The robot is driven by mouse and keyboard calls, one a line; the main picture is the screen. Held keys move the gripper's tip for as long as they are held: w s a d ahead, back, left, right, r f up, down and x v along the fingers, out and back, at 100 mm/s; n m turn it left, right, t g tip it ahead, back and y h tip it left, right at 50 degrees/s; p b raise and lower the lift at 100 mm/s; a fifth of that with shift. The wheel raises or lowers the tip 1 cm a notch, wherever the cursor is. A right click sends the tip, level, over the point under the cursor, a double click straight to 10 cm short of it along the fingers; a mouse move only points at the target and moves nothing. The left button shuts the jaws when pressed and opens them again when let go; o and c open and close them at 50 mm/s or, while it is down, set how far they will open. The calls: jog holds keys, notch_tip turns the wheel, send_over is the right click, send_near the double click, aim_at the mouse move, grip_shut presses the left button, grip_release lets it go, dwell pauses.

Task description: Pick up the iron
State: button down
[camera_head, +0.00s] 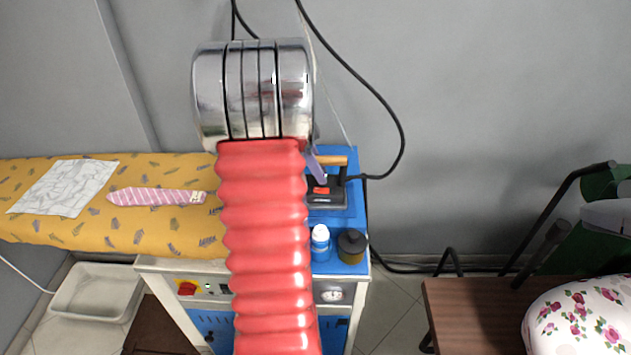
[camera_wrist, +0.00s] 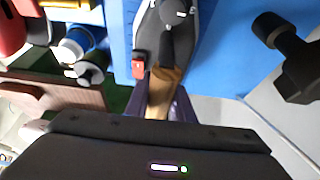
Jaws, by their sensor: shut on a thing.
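The iron (camera_head: 326,194) has a dark body, a red part and a wooden handle. It is on the blue top at the right end of the ironing station, and I see no clear gap beneath it. In the wrist view the iron (camera_wrist: 193,38) points away from me. My gripper (camera_wrist: 163,98) has purple fingers, one on each side of the wooden handle, and is shut on it. In the head view only one purple finger of my gripper (camera_head: 317,166) shows beside the handle; my arm hides the rest.
A blue-and-white bottle (camera_head: 320,243) and a dark-capped jar (camera_head: 351,246) stand on the blue top (camera_head: 346,218) in front of the iron. A black cable (camera_head: 400,130) loops at its right. A pink striped tie (camera_head: 155,196) lies on the yellow board (camera_head: 100,226).

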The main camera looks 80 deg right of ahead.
jog(key=shift+r, duration=0.3)
jog(key=shift+r, duration=4.85)
